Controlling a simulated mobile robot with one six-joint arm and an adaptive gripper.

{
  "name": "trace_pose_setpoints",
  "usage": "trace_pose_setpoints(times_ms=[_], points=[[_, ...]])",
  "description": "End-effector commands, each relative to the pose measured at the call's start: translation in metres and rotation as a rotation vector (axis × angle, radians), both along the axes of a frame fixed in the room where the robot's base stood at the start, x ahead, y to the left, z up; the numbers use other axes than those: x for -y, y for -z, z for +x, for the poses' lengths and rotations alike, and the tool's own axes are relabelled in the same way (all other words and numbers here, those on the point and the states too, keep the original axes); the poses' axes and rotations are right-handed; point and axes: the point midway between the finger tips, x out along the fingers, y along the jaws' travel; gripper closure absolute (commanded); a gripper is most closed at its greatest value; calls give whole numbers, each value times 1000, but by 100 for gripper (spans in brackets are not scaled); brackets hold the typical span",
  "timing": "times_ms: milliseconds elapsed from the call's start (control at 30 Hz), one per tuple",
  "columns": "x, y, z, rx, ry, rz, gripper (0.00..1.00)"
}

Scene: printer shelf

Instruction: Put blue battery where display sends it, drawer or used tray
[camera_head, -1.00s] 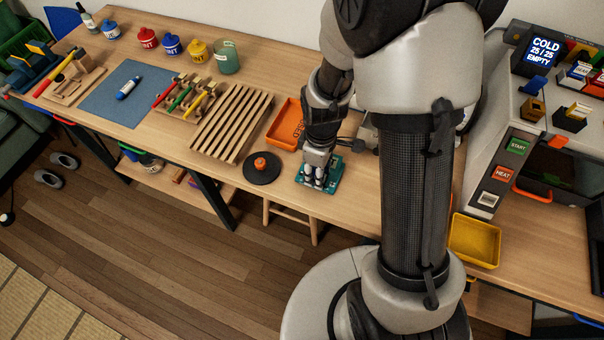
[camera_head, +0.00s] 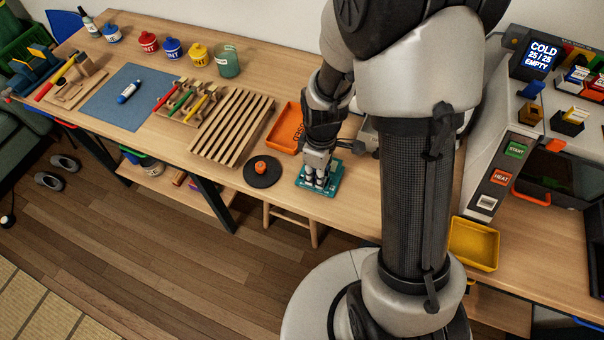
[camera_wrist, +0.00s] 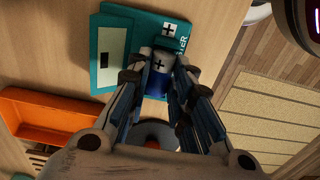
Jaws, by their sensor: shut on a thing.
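My gripper (camera_head: 319,180) points down over the teal tester (camera_head: 331,174) near the front edge of the bench. In the wrist view, my gripper (camera_wrist: 158,74) is shut on the blue battery (camera_wrist: 158,85), whose grey end with a plus mark faces the tester's plus mark. I cannot tell whether the battery touches the tester. The tester's display (camera_wrist: 106,60) is a pale rectangle with a dark bar on the teal body (camera_wrist: 140,17); no reading is legible. The orange tray (camera_head: 279,139), with dark lettering, lies just behind and left of my gripper. No drawer is clearly identifiable.
A black disc with an orange knob (camera_head: 260,169) stands left of the tester, beside a slatted wooden rack (camera_head: 228,133). A blue mat (camera_head: 105,108) lies farther left. A yellow tray (camera_head: 474,243) and a machine with buttons (camera_head: 500,177) are at right.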

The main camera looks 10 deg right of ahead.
Motion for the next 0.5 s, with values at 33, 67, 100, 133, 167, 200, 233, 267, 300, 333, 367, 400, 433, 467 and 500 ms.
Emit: trace_pose_setpoints(times_ms=[33,67,100,133,167,200,233,267,300,333,367,400,433,467,500], points=[[0,-6,0,1,0,0,100],[0,-8,0,1,0,0,100],[0,-11,0,1,0,0,100],[0,-12,0,1,0,0,100],[0,-14,0,1,0,0,100],[0,-17,0,1,0,0,100],[0,-18,0,1,0,0,100],[0,-20,0,1,0,0,100],[0,-22,0,1,0,0,100],[0,-24,0,1,0,0,100],[0,-26,0,1,0,-1,100],[0,-28,0,0,0,0,100],[0,-30,0,0,0,0,100],[0,-32,0,0,0,0,100],[0,-34,0,0,0,0,100]])
